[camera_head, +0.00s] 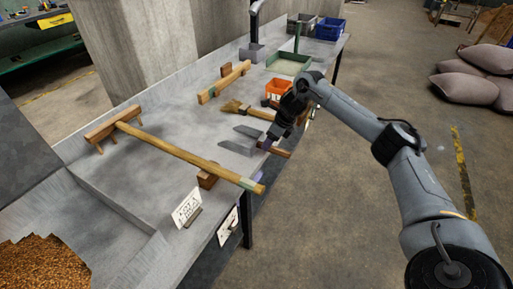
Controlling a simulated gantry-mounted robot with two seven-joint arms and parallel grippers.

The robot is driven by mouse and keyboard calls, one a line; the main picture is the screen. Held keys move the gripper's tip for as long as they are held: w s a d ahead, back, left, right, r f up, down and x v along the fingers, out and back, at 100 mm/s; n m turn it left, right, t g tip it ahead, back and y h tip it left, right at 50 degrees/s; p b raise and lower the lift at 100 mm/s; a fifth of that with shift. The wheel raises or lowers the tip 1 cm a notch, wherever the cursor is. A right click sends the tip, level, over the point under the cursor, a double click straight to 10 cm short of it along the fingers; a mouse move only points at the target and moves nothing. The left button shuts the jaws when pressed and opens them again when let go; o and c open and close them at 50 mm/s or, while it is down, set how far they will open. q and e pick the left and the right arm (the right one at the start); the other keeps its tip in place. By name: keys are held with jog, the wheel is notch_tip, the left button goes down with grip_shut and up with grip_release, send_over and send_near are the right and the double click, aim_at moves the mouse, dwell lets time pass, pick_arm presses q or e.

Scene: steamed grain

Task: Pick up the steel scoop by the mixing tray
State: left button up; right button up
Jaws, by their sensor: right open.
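The steel scoop (239,143) lies on the grey bench top near its right edge. Its short reddish-brown handle (281,152) points right, toward the edge. My right gripper (268,142) reaches in from the right with its fingers pointing down, at the handle end of the scoop. It is open. The fingers overlap the handle in the picture, and I cannot tell whether they touch it. Brown grain (42,264) lies at the bottom left, in what may be the mixing tray. My left gripper is not in view.
A long wooden rake (170,148) lies across the bench, resting on a wooden block (208,177). A brush (245,109), an orange bin (277,90) and a green tray (288,64) are beyond the scoop. A white card (187,208) stands near the front edge.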

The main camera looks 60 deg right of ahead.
aim_at(256, 144)
jog(key=b+x, duration=0.1)
jog(key=x, duration=0.2)
jog(key=shift+w+f, duration=0.15)
jog(key=shift+f, duration=0.05)
grip_shut()
dwell(1.3)
